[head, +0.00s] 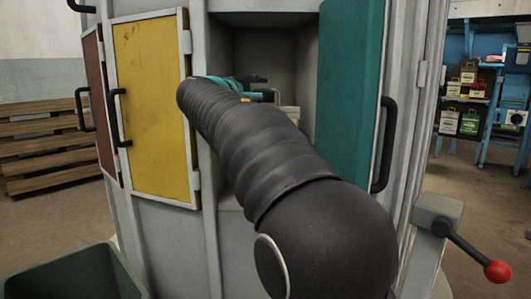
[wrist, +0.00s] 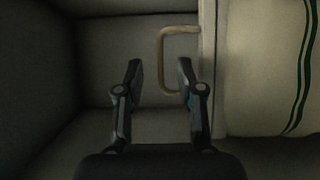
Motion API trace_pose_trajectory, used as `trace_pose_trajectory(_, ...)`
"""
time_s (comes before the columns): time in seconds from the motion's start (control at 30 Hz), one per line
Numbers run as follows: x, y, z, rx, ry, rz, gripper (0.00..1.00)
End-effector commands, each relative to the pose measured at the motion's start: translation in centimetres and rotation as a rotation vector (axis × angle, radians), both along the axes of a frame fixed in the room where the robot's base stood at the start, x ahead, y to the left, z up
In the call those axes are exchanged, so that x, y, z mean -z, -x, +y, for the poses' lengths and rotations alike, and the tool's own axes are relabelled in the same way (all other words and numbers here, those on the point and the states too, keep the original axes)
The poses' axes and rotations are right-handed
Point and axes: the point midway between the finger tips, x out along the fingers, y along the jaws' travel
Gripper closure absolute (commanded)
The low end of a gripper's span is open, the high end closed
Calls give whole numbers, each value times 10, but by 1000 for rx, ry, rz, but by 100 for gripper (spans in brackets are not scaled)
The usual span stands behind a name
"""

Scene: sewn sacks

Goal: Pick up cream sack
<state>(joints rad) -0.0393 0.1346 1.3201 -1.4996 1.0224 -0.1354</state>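The cream sack (wrist: 262,70) lies at the right of the wrist view, with dark green stripes along its far side. A tan loop handle (wrist: 161,60) sticks out from its left edge. My gripper (wrist: 160,72) is open, its two fingers apart. The loop's left side shows between the fingers, and the right finger covers part of the loop; I see no grip on it. In the head view my gripper (head: 262,88) is inside the open compartment, and a small pale part of the sack (head: 291,113) shows beyond my arm. My arm hides most of it.
The compartment (head: 283,45) has grey walls close around my gripper. An open teal door (head: 349,85) stands to its right, a shut yellow door (head: 152,105) to its left. A dark green bin (head: 75,272) stands at lower left. A red-knobbed lever (head: 497,271) juts out at right.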

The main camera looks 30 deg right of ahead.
Motion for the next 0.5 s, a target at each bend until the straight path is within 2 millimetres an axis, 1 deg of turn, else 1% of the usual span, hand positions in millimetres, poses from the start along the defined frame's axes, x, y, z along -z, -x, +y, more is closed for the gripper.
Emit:
trace_pose_trajectory(0.1, 0, -12, -14, 3, -1, 1, 62)
trace_pose_trajectory(0.2, 0, -19, -26, 4, -1, 1, 62)
trace_pose_trajectory(0.3, 0, -23, -31, 1, 0, 0, 62)
trace_pose_trajectory(0.5, 0, -23, -31, 1, 0, 0, 62)
